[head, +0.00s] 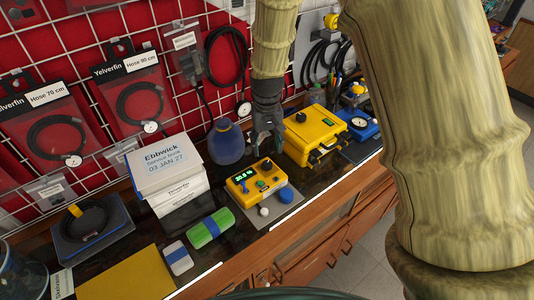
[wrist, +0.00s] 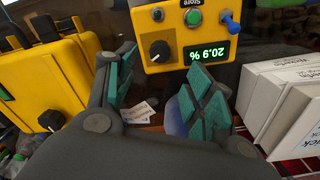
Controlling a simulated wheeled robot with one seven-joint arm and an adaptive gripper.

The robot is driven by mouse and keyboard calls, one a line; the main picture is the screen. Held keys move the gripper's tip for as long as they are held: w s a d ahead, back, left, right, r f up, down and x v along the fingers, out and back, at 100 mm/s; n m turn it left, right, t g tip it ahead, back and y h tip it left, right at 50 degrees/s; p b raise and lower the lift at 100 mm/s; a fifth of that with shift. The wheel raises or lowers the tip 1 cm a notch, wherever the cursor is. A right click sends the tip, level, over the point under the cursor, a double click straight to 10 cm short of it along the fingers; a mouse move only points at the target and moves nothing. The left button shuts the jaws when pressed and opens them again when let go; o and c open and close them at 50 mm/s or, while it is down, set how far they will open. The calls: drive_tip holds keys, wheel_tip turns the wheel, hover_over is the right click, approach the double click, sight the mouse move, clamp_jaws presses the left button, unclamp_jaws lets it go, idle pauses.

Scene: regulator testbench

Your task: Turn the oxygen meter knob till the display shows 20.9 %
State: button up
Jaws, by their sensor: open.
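The yellow oxygen meter (head: 243,195) sits on a grey plate on the bench; in the wrist view it (wrist: 173,28) appears upside down at the top. Its green display (wrist: 207,51) reads 20.9 % in the wrist view; in the head view the digits are too small to read surely. The black knob (wrist: 160,50) with a white mark stands beside the display; it also shows in the head view (head: 266,165). My gripper (head: 265,147) is open and empty, above the meter's far side. In the wrist view its teal-padded fingers (wrist: 163,62) are spread, with the knob visible between them and apparently untouched.
A larger yellow case (head: 315,135) stands right of the meter, and a blue-grey rounded vessel (head: 226,142) stands behind it.

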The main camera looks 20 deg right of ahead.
drive_tip(key=shift+r, duration=2.15)
